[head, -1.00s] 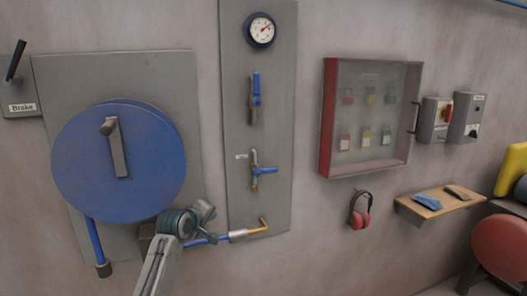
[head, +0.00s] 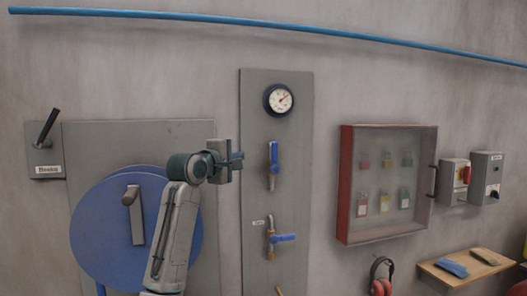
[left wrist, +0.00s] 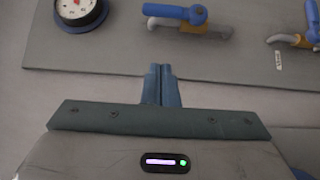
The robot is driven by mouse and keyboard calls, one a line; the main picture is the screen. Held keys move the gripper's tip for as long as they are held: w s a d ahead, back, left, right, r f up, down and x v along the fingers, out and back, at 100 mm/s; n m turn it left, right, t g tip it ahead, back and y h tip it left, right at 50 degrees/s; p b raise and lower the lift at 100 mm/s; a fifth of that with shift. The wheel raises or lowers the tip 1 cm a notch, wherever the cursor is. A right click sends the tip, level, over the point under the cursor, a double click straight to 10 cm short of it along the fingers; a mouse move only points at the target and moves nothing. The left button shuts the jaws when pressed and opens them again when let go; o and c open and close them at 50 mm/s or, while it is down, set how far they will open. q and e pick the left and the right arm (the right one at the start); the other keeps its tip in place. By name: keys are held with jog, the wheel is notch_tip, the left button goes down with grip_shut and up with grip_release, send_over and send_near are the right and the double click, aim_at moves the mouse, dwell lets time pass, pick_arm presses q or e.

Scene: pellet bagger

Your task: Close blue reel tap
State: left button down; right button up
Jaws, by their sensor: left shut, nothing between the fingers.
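The blue hose reel (head: 95,225) is on the left, with my left arm in front of its right side. The grey panel (head: 255,95) carries two blue-handled taps. The upper tap (head: 273,160) has its lever along its pipe. The lower tap (head: 284,238) has its lever across its pipe, with a small unreadable label beside it. The left wrist view also shows the upper tap (left wrist: 178,14) and part of the lower tap (left wrist: 311,22). My left gripper (head: 240,156) is shut and empty, left of the upper tap and apart from it. My right gripper is out of view.
A pressure gauge (head: 279,99) is above the taps. A brake lever (head: 47,128) is at the left. A red-sided lock cabinet (head: 347,190), switch boxes (head: 486,178), red ear defenders (head: 381,287) and a small shelf (head: 470,277) are to the right. Bare wall lies between panel and cabinet.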

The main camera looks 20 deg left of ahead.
pick_arm(q)
jog(key=p, duration=0.4)
send_near(271, 151)
jog(key=w+a, duration=0.3)
jog(key=w, duration=0.1)
jog(key=shift+w+d+p, duration=0.5)
jog(key=shift+w+d, duration=0.3)
jog(key=shift+d, duration=0.35)
jog(key=shift+w+d+f, duration=0.15)
jog(key=shift+w+d, duration=0.2)
jog(key=shift+d, duration=0.35)
jog(key=shift+a, duration=0.1)
jog(key=shift+p, duration=0.35)
